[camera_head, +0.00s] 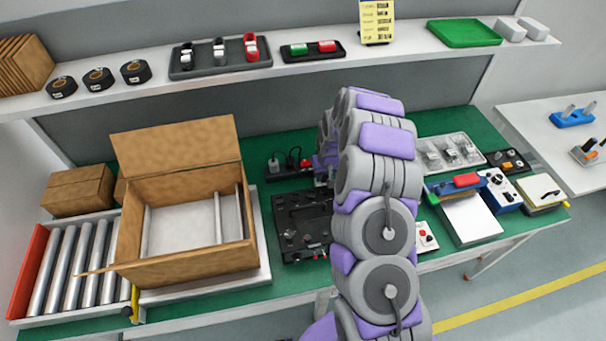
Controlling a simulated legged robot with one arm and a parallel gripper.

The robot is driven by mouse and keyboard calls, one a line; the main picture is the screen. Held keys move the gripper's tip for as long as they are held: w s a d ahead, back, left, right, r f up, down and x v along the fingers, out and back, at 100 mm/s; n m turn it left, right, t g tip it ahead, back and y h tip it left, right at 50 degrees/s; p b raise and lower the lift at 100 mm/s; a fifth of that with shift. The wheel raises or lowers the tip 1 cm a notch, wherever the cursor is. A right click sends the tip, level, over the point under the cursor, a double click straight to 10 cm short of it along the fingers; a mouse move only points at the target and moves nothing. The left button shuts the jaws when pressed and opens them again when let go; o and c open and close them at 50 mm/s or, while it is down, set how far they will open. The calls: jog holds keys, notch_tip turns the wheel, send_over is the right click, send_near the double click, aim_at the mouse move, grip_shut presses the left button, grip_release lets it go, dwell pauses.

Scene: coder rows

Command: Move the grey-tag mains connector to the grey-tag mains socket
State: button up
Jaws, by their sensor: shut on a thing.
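A black mains socket strip (284,175) lies on the green bench mat, left of my arm. Dark plugs with thin cables (292,158) stand at it. No grey tag can be made out at this size, so I cannot tell which socket is the grey-tag one. My gripper (322,165) shows only in part, as a purple and grey piece at the right end of the strip, behind my arm. It is shut on what seems to be the mains connector. The connector and the fingertips are mostly hidden, and I cannot tell whether the connector touches a socket.
A black fixture panel (303,225) lies just in front of the strip. An open cardboard box (190,262) stands left, beside a roller conveyor (75,265). A clear tray of parts (450,153) and several devices are right. A shelf (225,80) runs above the bench.

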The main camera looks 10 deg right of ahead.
grip_shut()
jog(key=shift+r, duration=0.35)
jog(key=shift+r+p, duration=0.7)
jog(key=shift+r, duration=0.5)
jog(key=shift+r, duration=0.1)
